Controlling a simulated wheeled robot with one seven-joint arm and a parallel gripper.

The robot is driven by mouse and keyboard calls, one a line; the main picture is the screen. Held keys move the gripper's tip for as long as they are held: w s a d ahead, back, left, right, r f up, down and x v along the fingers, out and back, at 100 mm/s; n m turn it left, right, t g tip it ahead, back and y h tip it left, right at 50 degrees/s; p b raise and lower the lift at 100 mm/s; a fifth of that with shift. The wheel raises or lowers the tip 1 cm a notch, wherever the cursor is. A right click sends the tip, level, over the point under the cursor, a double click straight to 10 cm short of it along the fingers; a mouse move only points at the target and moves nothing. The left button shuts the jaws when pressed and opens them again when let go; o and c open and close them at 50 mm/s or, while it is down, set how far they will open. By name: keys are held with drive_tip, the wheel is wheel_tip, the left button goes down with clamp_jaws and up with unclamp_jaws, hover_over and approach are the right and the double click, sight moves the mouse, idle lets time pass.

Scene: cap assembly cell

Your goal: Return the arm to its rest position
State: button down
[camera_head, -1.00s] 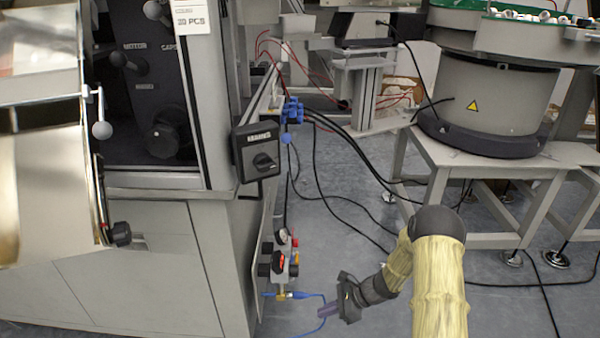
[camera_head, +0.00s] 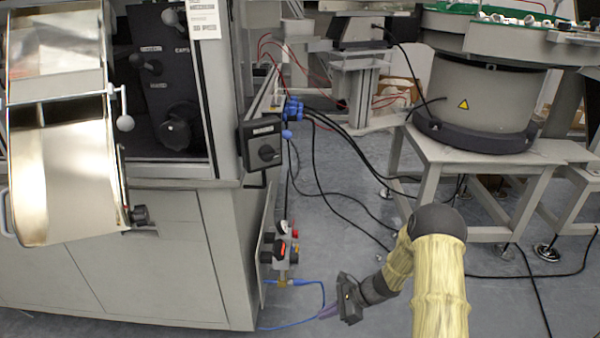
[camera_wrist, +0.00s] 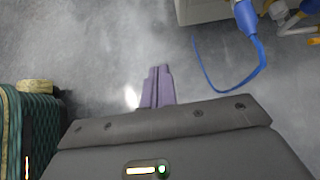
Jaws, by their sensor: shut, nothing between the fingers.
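My gripper (camera_head: 328,312) is low in the head view, in front of the machine's right side and above the grey floor. Only floor shows beyond the fingertips.
A grey machine cabinet (camera_head: 160,265) stands left, with a black switch box (camera_head: 261,150) and air valves (camera_head: 280,250). A blue hose (camera_wrist: 247,70) hangs near my gripper. A bowl feeder (camera_head: 480,95) stands on a table behind. Black cables cross the floor.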

drive_tip(key=s+d+r+n+t+h+p, duration=0.1)
drive_tip(key=s+r+n+p, duration=0.5)
drive_tip(key=r+p, duration=1)
drive_tip(key=s+d+r+n+h+p, duration=0.4)
drive_tip(key=r+p, duration=1.3)
drive_tip(key=r, duration=1.7)
drive_tip(key=s+d+r+n+t+h+p, duration=0.1)
drive_tip(key=s+r+n+h+p, duration=0.4)
drive_tip(key=r+p, duration=1.2)
drive_tip(key=s+d+r+n, duration=0.1)
drive_tip(key=s+r+n, duration=0.1)
drive_tip(key=r, duration=0.5)
drive_tip(key=shift+s+d+r+n+t, duration=0.3)
drive_tip(key=shift+s+r+n, duration=0.1)
drive_tip(key=shift+s, duration=0.2)
